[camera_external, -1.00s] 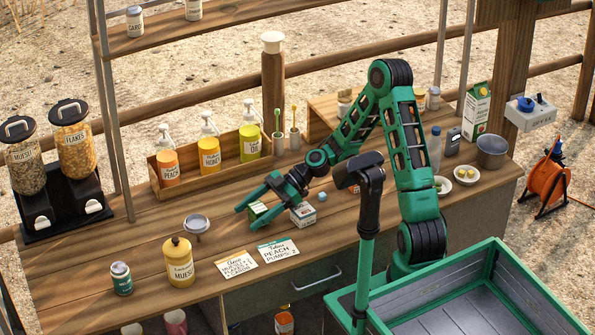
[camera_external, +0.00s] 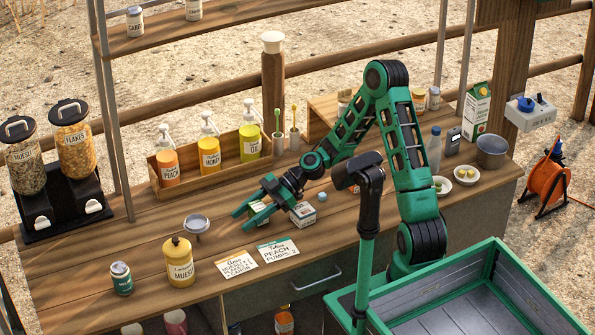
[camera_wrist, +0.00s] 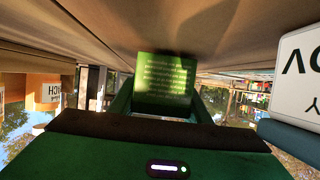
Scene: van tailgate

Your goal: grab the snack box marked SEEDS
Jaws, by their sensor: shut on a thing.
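A small green box (camera_external: 258,210) is between the two fingers of my gripper (camera_external: 241,220), over the wooden counter in the external view. My gripper is shut on it. In the wrist view the green box (camera_wrist: 165,85) shows a face with rows of small light print between the fingers. I cannot read SEEDS on it. Whether the box touches the counter is not clear.
A white carton (camera_external: 303,214) stands just right of the held box, and a small blue item (camera_external: 321,196) is behind it. Two cards (camera_external: 237,264) lie in front. A metal-topped stand (camera_external: 197,225) and a mustard bottle (camera_external: 178,262) are to the left.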

